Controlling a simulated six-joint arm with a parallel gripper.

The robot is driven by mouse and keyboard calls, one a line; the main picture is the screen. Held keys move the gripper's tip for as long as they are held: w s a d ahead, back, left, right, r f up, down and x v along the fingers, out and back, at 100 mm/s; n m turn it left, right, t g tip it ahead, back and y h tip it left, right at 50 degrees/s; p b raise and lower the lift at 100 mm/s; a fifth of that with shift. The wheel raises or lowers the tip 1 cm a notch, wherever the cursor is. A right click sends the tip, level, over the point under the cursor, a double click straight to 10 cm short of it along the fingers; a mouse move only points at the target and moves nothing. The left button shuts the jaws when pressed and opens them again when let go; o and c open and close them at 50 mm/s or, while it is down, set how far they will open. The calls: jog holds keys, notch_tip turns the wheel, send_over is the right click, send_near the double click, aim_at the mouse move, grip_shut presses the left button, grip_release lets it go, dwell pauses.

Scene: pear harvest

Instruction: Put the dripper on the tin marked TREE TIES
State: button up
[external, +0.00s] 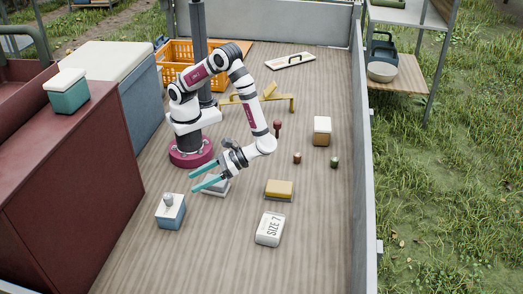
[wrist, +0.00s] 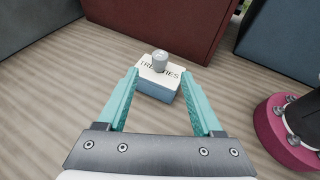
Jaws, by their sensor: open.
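The tin marked TREE TIES (wrist: 155,92) is a blue box with a white lettered lid. It stands on the wooden deck, at the lower left in the external view (external: 170,215). A small grey cylinder (wrist: 160,62), apparently the dripper, stands upright on its lid, covering part of the lettering. It also shows in the external view (external: 168,199). My gripper (external: 192,180) is open and empty, above and behind the tin, with its teal fingers pointing toward it. In the wrist view the fingers (wrist: 160,73) frame the tin and cylinder, apart from both.
A grey tin (external: 216,188) stands below my gripper. A yellow tin (external: 279,190) and a white SIZE 7 tin (external: 269,230) stand to the right. A dark red cabinet (external: 75,160) borders the left.

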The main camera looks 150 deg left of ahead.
jog(key=s+a+r+m+t+y, duration=0.2)
jog(key=s+a+r+m+y, duration=0.3)
jog(key=m, duration=0.5)
jog(key=s+a+r+m+t+y, duration=0.2)
jog(key=s+a+r+m+y, duration=0.3)
jog(key=s+a+m+y, duration=0.3)
jog(key=s+m+y, duration=0.1)
jog(key=s, duration=0.3)
jog(key=shift+m+y, duration=0.3)
jog(key=shift+m, duration=0.1)
